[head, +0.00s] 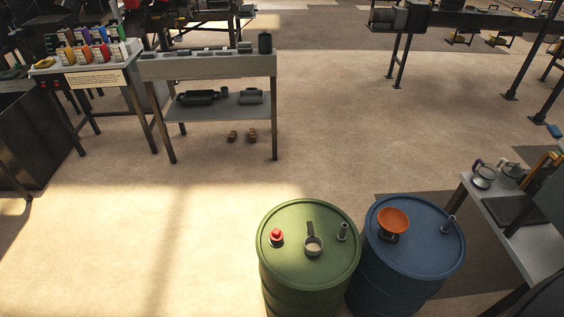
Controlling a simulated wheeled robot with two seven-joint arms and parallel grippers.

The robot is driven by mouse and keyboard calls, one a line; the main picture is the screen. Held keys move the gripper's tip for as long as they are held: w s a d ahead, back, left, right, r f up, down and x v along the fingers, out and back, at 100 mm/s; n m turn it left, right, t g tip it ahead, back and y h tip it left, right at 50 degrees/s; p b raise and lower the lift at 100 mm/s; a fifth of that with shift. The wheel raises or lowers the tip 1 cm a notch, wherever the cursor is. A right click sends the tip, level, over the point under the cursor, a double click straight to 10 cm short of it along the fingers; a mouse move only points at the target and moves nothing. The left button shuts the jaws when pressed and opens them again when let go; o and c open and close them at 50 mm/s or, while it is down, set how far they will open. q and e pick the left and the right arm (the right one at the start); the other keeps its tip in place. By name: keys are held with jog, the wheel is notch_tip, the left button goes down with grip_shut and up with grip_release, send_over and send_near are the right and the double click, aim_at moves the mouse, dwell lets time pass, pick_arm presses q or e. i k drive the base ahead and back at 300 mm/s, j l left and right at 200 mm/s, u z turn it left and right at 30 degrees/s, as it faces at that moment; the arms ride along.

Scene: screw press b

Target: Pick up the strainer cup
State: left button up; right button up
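What looks like the strainer cup (314,246) stands on top of the green barrel (286,219) in the head view. It is a small light metal cup with a dark handle pointing up and away, toward the back. Its inside is too small to make out. Neither of my grippers shows in this view.
A red-topped object (276,237) and a metal bung (342,231) flank the cup on the barrel. The adjacent blue barrel (425,262) carries an orange bowl (393,220) on a dark base. A side table (539,254) stands at right. Floor left of the barrels is clear.

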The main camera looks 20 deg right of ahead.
aim_at(313, 245)
jog(key=z, duration=0.85)
